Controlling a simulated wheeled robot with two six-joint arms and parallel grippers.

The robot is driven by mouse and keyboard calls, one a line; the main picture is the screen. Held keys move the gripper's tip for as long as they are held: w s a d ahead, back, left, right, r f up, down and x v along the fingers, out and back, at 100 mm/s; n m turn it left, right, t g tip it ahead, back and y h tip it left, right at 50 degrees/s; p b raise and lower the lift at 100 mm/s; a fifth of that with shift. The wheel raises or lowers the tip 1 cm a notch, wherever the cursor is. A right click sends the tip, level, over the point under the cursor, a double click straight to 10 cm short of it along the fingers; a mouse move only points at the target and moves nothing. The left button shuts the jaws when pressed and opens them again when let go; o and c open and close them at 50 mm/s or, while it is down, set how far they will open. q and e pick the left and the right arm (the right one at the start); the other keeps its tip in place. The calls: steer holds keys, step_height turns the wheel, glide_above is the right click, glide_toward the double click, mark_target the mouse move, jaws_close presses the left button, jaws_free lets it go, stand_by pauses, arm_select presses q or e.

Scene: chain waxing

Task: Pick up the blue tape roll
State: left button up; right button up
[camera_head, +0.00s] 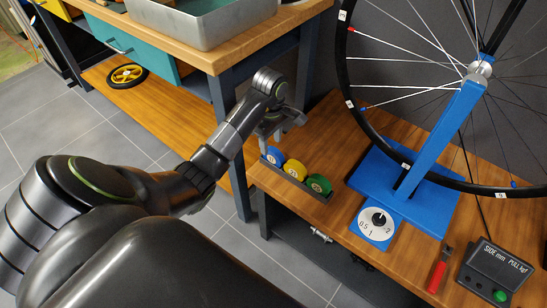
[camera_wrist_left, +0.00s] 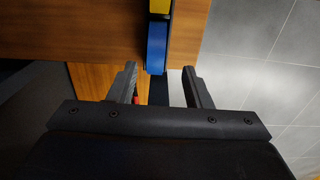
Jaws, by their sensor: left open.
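The blue tape roll (camera_head: 274,157) stands at the left end of a dark holder (camera_head: 304,187) on the wooden bench, beside a yellow roll and a green roll. My left gripper (camera_head: 282,135) is just above and behind the blue roll in the head view, its fingers apart. In the left wrist view the blue roll (camera_wrist_left: 156,46) shows edge-on ahead of the open fingers (camera_wrist_left: 159,70), lined up with the gap between them. Nothing is held. Whether a finger touches the roll cannot be told. My right gripper is not in view.
The yellow roll (camera_head: 294,172) and green roll (camera_head: 319,184) stand close to the right. A blue wheel stand (camera_head: 405,190) with a spoked wheel is further right. A red-handled tool (camera_head: 437,276) and a dark gauge box (camera_head: 494,272) lie at the front right. A metal tray (camera_head: 205,22) is on the other bench.

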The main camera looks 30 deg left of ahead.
mark_target(274, 149)
arm_select(q)
steer(key=shift+w+d+f+b, duration=0.15)
steer(key=shift+f+b, duration=0.15)
steer(key=shift+f, duration=0.4)
steer(key=shift+w+d+f, duration=0.1)
steer(key=shift+d+f, duration=0.05)
steer(key=shift+f, duration=1.7)
jaws_close()
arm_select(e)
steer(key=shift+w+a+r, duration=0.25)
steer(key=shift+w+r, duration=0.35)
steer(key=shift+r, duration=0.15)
